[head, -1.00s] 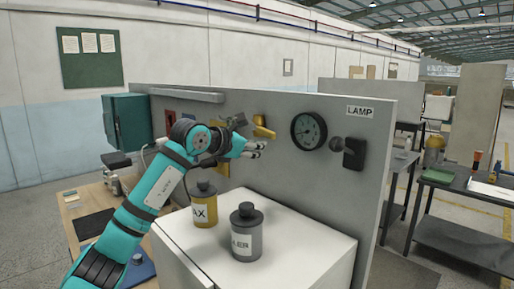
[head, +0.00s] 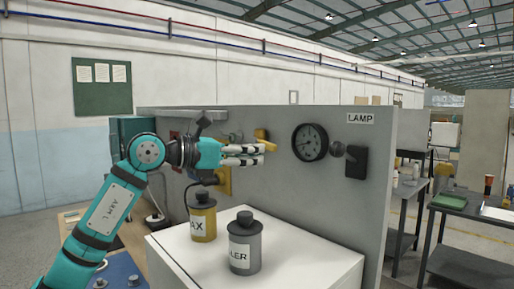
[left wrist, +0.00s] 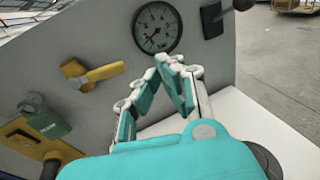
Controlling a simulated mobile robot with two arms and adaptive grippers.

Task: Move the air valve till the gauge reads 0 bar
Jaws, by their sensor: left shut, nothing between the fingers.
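The air valve is a yellow lever (head: 263,135) on the grey panel, left of the gauge. In the left wrist view the lever (left wrist: 95,76) points right and slightly up from its dark pivot. My left gripper (head: 264,154) is shut and empty, just below the lever in the head view. In the left wrist view its fingertips (left wrist: 178,64) show right of the lever, apart from it.
A black switch (head: 355,162) is right of the gauge, under the LAMP sign (head: 360,118). A yellow canister (head: 203,221) and a grey canister (head: 244,247) stand on the white cabinet (head: 318,262) below my gripper. A green device (left wrist: 45,120) is left of the lever.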

